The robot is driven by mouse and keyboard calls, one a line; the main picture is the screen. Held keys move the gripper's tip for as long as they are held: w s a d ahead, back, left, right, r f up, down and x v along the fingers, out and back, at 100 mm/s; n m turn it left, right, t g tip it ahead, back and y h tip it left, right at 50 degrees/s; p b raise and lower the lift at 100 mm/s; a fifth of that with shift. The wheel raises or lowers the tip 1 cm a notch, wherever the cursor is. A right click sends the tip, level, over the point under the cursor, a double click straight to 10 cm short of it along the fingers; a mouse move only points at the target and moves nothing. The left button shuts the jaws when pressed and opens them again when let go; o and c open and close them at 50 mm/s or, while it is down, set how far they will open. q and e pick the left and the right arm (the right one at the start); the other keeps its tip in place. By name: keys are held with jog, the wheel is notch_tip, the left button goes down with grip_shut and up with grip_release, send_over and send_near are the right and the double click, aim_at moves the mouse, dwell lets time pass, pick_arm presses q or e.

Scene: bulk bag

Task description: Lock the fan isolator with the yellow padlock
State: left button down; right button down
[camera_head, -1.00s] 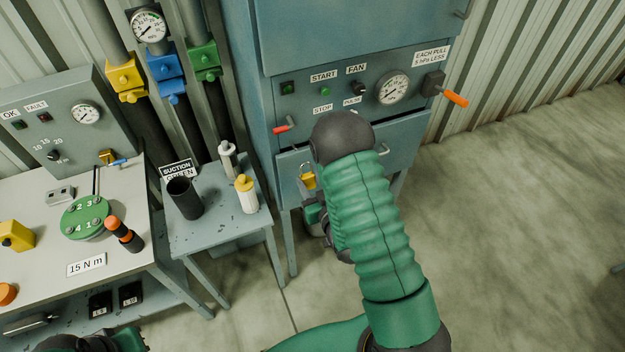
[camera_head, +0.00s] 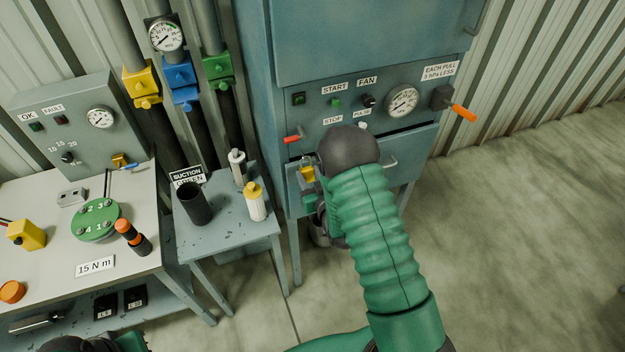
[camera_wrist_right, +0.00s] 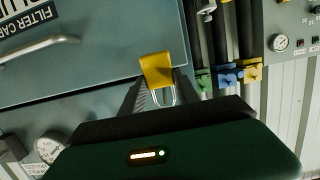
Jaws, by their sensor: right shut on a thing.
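The yellow padlock (camera_head: 307,173) shows just left of my right forearm, in front of the lower part of the blue-grey cabinet (camera_head: 350,65). In the right wrist view, my right gripper (camera_wrist_right: 158,94) is shut on the padlock (camera_wrist_right: 157,68). Its yellow body sticks out past the fingertips and its metal shackle lies between the fingers. A small red handle (camera_head: 291,139), apparently the fan isolator, is on the left of the control panel, above the padlock and apart from it. My forearm hides most of the right gripper in the head view. A dark and green part of my left arm shows at the bottom left; its jaws are unclear.
The panel has a gauge (camera_head: 402,101) and an orange-handled lever (camera_head: 463,113). A small table (camera_head: 225,235) left of the cabinet holds a black cup (camera_head: 195,204) and a white bottle with a yellow cap (camera_head: 256,202). The floor to the right is clear.

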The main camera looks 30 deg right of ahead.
jog(key=shift+w, duration=0.7)
jog(key=shift+w+d+f+b, duration=0.1)
jog(key=shift+w+f+b, duration=0.2)
jog(key=shift+f+b, duration=0.2)
jog(key=shift+w+d+f+b, duration=0.25)
jog(key=shift+w+d+b, duration=0.1)
jog(key=shift+b, duration=0.1)
jog(key=shift+s+a, duration=0.1)
jog(key=c, duration=0.8)
grip_release()
